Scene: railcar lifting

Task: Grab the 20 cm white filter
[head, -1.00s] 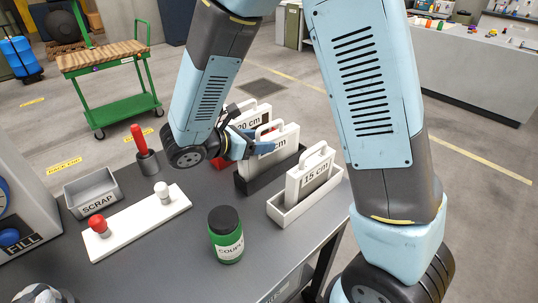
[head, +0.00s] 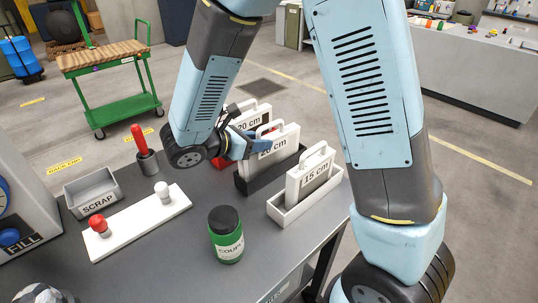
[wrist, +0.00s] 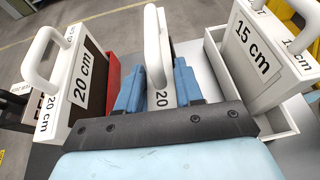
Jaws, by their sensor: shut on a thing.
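The white 20 cm filter (head: 288,142) is a flat upright panel with a loop handle. It stands in a black holder (head: 262,184) on the dark table, and its "20 cm" label shows in the head view. In the wrist view the same filter is edge-on in the centre, with its handle (wrist: 155,45) rising toward the camera. My gripper (head: 245,146) is at the filter's near-left end. In the wrist view its blue fingers (wrist: 160,92) are shut on the filter, one on each side. The filter's lower part is hidden by the holder.
Another 20 cm filter (wrist: 85,75) with a dark face stands left in a red holder (wrist: 113,84). A 15 cm filter (head: 311,178) stands right in a white holder (head: 284,213). A green bottle (head: 226,240), a white board (head: 140,222) and a scrap bin (head: 92,190) are nearer.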

